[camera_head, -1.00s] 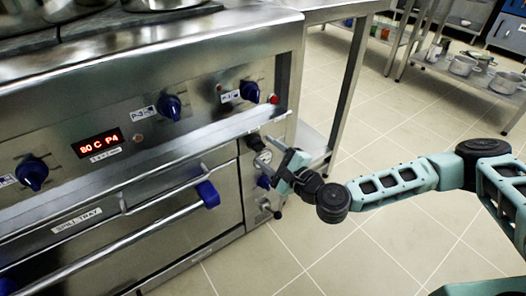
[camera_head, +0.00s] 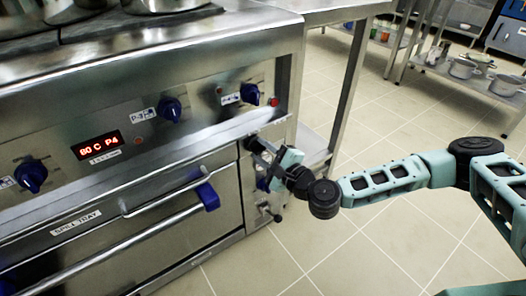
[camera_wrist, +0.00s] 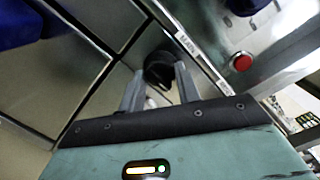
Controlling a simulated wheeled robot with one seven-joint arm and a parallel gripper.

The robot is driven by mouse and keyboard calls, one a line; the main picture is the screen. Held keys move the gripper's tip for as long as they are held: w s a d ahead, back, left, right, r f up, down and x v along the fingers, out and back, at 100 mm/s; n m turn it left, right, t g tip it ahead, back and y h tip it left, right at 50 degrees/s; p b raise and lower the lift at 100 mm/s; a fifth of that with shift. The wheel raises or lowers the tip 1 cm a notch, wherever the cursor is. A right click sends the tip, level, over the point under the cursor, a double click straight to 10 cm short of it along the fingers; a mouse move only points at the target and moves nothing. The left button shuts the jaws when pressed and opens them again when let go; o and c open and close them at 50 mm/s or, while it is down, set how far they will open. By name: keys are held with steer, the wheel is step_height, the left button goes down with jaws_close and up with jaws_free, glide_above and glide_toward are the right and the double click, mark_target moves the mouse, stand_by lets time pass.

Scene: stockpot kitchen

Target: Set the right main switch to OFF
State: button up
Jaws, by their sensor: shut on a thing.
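The main switch is a black knob (camera_head: 254,143) on the narrow steel panel at the right end of the stove front. In the wrist view the black knob (camera_wrist: 158,66) sits beside a white label strip that seems to read MAIN. My gripper (camera_head: 262,150) reaches the knob from the right. In the wrist view its two grey fingers (camera_wrist: 160,78) lie one on each side of the knob, shut on it. The fingers and gripper body hide part of the knob, and I cannot read its pointer or any ON or OFF mark.
Blue knobs (camera_head: 170,109) and a red button (camera_head: 273,101) are on the upper panel. The red button also shows in the wrist view (camera_wrist: 241,61). Tiled floor (camera_head: 330,235) is clear to the right.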

steer(key=n+p, duration=0.1)
steer(key=p, duration=0.1)
steer(key=n+p, duration=0.1)
steer(key=n, duration=0.1)
steer(key=shift+r+n+p, duration=0.25)
steer(key=shift+n+p, duration=0.05)
steer(key=shift+p, duration=0.05)
steer(key=n+h+p, duration=0.1)
steer(key=n+p, duration=0.3)
steer(key=n, duration=0.1)
steer(key=shift+a, duration=0.1)
steer(key=n+h+p, duration=0.1)
steer(key=n+p, duration=0.2)
steer(key=n, duration=0.2)
steer(key=shift+s+p, duration=0.1)
steer(key=shift+p, duration=0.25)
steer(key=shift+f+n+h+p, duration=0.25)
steer(key=shift+n+p, duration=0.45)
steer(key=shift+n, duration=0.6)
steer(key=o, duration=1)
steer(key=p+v, duration=0.1)
steer(key=v, duration=1.6)
steer(key=shift+s+f+p, duration=0.1)
steer(key=shift+s+p, duration=0.15)
steer(key=shift+p, duration=0.15)
